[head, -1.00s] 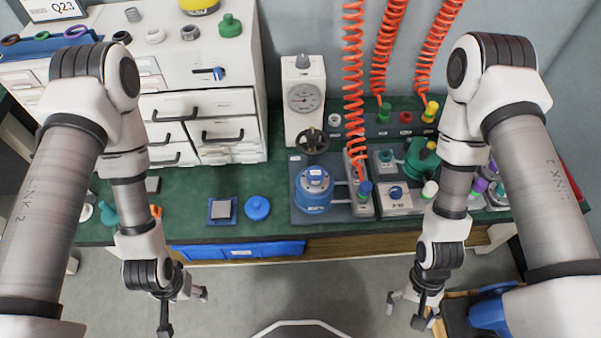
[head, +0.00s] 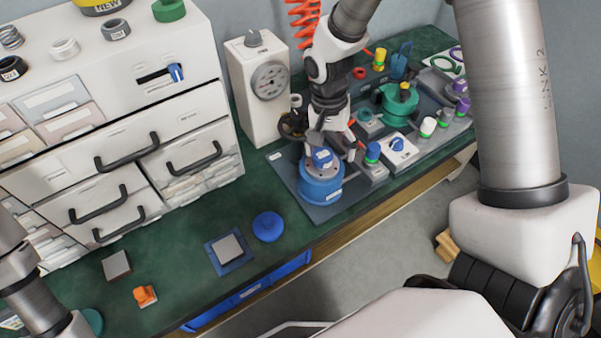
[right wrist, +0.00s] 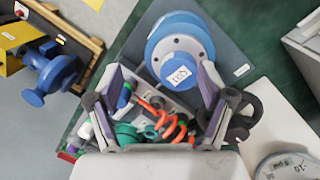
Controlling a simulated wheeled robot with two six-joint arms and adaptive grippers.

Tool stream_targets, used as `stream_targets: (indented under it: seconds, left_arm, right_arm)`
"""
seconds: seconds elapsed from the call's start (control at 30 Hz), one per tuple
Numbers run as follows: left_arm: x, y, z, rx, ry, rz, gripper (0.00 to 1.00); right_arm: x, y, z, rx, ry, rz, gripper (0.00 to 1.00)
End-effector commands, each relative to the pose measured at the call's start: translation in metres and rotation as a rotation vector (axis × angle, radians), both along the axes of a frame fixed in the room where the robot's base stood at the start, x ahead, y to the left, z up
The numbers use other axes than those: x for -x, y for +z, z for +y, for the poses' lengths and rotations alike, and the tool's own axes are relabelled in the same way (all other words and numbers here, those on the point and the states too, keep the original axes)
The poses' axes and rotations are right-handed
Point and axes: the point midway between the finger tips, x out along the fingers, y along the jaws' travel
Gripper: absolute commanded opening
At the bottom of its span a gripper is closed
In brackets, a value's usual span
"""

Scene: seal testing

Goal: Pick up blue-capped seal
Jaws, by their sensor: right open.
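A blue round housing with a grey bolted flange (head: 321,187) stands on a dark plate at the bench's right part. A small blue piece with a white label (head: 322,158) shows on top of it; I cannot tell whether this is the blue-capped seal. A small plug with a blue cap (head: 373,150) stands just right of the housing. My right gripper (head: 330,142) is open above the housing, pointing down. In the right wrist view its spread fingers (right wrist: 161,72) hold nothing, with the housing (right wrist: 181,28) and its label beyond them. My left gripper is out of view.
A gauge stand (head: 262,95) is close behind the right gripper. Orange coiled hose (head: 303,20) hangs nearby. Green fixture (head: 399,100) and several capped plugs stand right. A blue round lid (head: 268,226) and a square pad (head: 228,248) lie left. The drawer cabinet (head: 190,125) stands behind them.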

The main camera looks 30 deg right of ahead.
Motion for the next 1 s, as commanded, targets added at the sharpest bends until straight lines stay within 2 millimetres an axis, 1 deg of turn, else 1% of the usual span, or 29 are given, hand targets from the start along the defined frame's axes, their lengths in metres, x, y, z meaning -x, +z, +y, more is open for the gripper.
stream_targets:
  seconds: [0.03,0.1,0.2,0.3,0.37,0.57,0.7,0.73,0.83,1.0]
  left_arm:
    - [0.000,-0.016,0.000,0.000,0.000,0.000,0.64]
    - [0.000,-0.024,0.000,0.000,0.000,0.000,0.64]
    - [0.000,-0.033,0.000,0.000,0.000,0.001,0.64]
    - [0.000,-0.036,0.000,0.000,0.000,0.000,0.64]
    - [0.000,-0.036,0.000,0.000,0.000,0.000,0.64]
    - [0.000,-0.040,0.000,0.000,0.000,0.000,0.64]
    - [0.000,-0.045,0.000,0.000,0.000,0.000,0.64]
    - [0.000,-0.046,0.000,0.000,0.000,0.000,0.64]
    - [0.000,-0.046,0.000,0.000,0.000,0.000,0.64]
    - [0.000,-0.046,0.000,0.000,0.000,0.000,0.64]
  right_arm:
    - [-0.009,-0.002,-0.001,-0.003,-0.003,-0.040,0.81]
    - [-0.018,0.007,-0.001,-0.007,-0.006,-0.084,0.81]
    - [-0.027,0.017,-0.001,-0.011,-0.008,-0.132,0.81]
    - [-0.030,0.019,-0.001,-0.011,-0.008,-0.151,0.81]
    - [-0.030,0.013,-0.001,-0.011,-0.007,-0.153,0.81]
    - [-0.028,-0.015,-0.002,-0.011,-0.007,-0.150,0.81]
    - [-0.026,-0.042,-0.004,-0.011,-0.006,-0.149,0.81]
    - [-0.026,-0.046,-0.004,-0.010,-0.006,-0.149,0.81]
    - [-0.026,-0.053,-0.004,-0.011,-0.008,-0.151,0.81]
    - [-0.027,-0.052,-0.004,-0.011,-0.008,-0.153,0.81]
